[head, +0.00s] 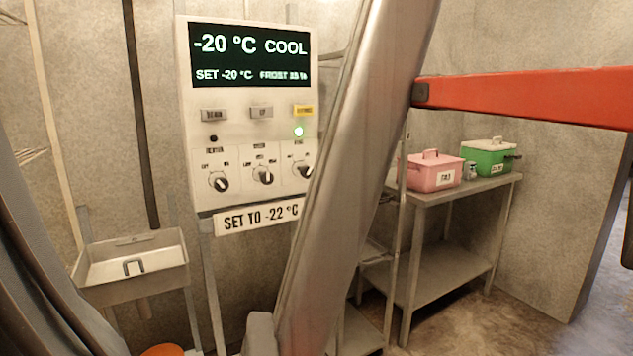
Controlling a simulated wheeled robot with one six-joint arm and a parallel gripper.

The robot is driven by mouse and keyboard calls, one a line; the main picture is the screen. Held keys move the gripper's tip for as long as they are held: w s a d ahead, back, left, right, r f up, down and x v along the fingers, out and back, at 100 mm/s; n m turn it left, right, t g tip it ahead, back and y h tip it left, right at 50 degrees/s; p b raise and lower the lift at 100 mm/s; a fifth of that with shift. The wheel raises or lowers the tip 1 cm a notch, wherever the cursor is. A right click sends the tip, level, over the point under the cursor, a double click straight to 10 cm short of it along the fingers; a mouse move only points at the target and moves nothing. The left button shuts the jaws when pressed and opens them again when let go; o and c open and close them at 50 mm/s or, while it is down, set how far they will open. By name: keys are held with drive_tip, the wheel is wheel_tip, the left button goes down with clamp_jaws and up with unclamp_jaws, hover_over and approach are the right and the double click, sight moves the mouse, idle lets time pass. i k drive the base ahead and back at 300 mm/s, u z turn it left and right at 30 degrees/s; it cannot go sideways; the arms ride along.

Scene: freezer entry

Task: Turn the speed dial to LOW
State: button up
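A white control panel (247,148) hangs on the wall left of centre, with three round dials low on its face. The middle dial (263,176) has several small position labels above it, which suggests the speed dial, but its heading is too blurred to read. The left dial (218,182) has two labels. The exact pointer settings are too small to tell. My gripper is not in view, and nothing is seen touching the dials.
The display (250,56) reads -20 °C COOL, SET -20 °C. A metal tray (130,268) is at lower left. A red bar (530,97) crosses the right. A steel table (450,192) holds pink (434,173) and green (489,158) boxes.

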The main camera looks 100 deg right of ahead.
sight(266, 177)
drive_tip(key=z, duration=3.2)
